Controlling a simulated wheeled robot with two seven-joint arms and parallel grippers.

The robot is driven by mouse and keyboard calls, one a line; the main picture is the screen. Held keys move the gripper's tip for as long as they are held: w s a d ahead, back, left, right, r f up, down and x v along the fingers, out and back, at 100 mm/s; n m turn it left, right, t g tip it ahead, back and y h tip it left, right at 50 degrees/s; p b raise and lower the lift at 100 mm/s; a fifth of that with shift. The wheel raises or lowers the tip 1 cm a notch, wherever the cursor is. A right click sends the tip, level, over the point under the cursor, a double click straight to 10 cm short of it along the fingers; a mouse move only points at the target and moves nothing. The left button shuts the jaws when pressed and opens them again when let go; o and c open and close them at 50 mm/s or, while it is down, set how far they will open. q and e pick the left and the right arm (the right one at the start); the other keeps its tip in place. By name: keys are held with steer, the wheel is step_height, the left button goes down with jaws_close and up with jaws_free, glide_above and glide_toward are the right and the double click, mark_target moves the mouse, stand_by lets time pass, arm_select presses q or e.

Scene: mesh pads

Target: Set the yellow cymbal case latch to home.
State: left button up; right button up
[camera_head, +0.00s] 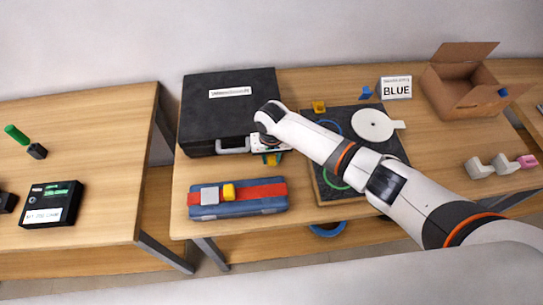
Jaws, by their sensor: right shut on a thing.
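A black case (200,107) with a white label on its lid lies at the back left of the middle table. A pale handle (233,146) shows on its front side. My right gripper (270,156) is at the case's front right corner, pointing down, and is shut on a small yellow piece (271,160), most of which the gripper hides. I cannot tell how the piece joins the case or which way it is set. My left gripper is not in view.
Right of the gripper is a dark board (398,148) with a white disc (372,125). A cardboard box (455,95) stands at back right. My right arm crosses the board.

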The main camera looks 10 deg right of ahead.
steer(key=shift+w+r+g+b, duration=0.3)
steer(key=shift+g+b, duration=0.2)
steer(key=shift+g, duration=0.3)
steer(key=shift+w+r+g+b, duration=0.25)
steer(key=shift+g+b, duration=0.2)
steer(key=shift+g, duration=0.35)
steer(key=shift+r, duration=0.1)
steer(key=o, duration=0.9)
steer(key=b+v, duration=0.1)
steer(key=v, duration=1.1)
steer(key=shift+b, duration=0.4)
